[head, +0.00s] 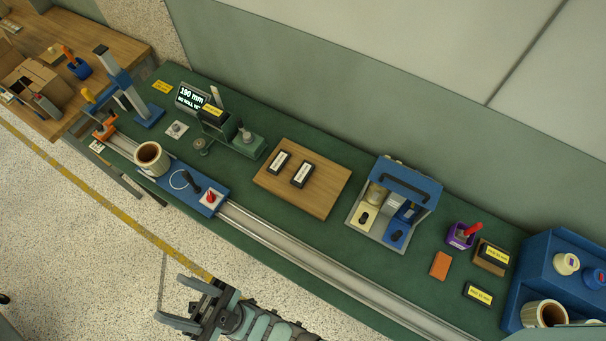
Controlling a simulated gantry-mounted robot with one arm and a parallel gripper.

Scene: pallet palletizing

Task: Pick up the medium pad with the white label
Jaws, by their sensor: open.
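Two dark pads with white labels lie side by side on a wooden board (318,198) in the middle of the green bench: a left one (278,162) and a right one (302,174). They look close in size, and the print on their labels is too small to read, so I cannot tell which is the medium one. My gripper (172,298) is at the bottom of the view, off the front edge of the bench, left of and well apart from both pads. Its fingers are spread, with nothing between them.
A rail (300,259) runs along the bench front, carrying a blue carriage (207,202) and a roll (151,158). Yellow-labelled pads (478,294) lie far right.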

